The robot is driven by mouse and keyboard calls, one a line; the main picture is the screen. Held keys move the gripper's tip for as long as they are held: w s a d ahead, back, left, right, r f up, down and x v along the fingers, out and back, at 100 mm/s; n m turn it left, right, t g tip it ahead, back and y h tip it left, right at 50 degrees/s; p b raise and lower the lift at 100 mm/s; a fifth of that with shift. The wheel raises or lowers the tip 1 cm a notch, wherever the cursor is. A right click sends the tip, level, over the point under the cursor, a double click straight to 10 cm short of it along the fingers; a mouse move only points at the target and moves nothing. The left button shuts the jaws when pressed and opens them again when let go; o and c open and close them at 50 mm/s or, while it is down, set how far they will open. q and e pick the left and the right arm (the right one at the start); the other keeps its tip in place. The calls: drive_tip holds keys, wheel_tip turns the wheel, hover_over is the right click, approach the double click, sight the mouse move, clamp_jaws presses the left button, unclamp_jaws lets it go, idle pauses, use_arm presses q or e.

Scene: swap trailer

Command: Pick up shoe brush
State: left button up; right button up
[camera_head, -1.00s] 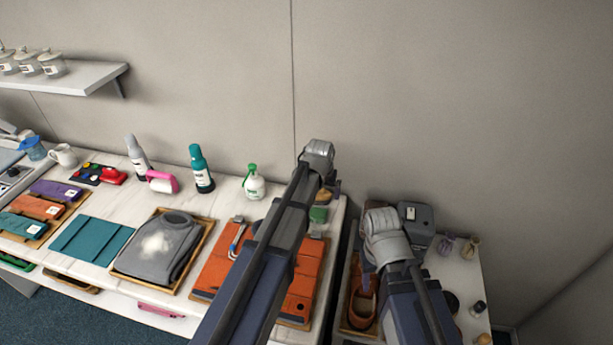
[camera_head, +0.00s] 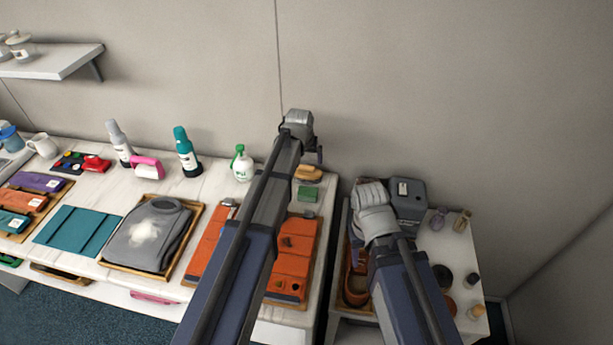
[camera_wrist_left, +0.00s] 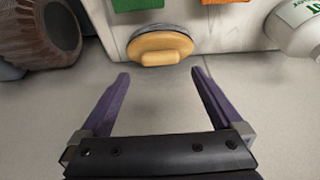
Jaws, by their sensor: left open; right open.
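The shoe brush (camera_head: 308,173), with a yellow wooden top, lies near the back right corner of the white counter (camera_head: 322,225). In the left wrist view the brush (camera_wrist_left: 160,46) has an oval top over a dark rim, ahead of the fingertips at the counter's edge. My left gripper (camera_wrist_left: 160,73) is open and empty, its purple fingers apart and short of the brush. In the head view its wrist is just left of and beyond the brush, near the wall. My right gripper (camera_head: 357,240) is over the side table, its fingers mostly hidden by its wrist.
A green block (camera_head: 308,194) lies in front of the brush, with an orange leather piece (camera_head: 292,255) nearer. A white spray bottle (camera_head: 242,165) stands left of my left arm. The side table (camera_head: 447,240) holds a grey device (camera_head: 406,200) and small bottles. The wall is close behind.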

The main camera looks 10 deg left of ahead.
sight(307, 166)
use_arm(q)
drive_tip(key=b+x, duration=0.2)
drive_tip(key=x, duration=0.1)
drive_tip(key=b+x, duration=0.2)
drive_tip(key=shift+s, duration=0.3)
clamp_jaws()
idle(0.5)
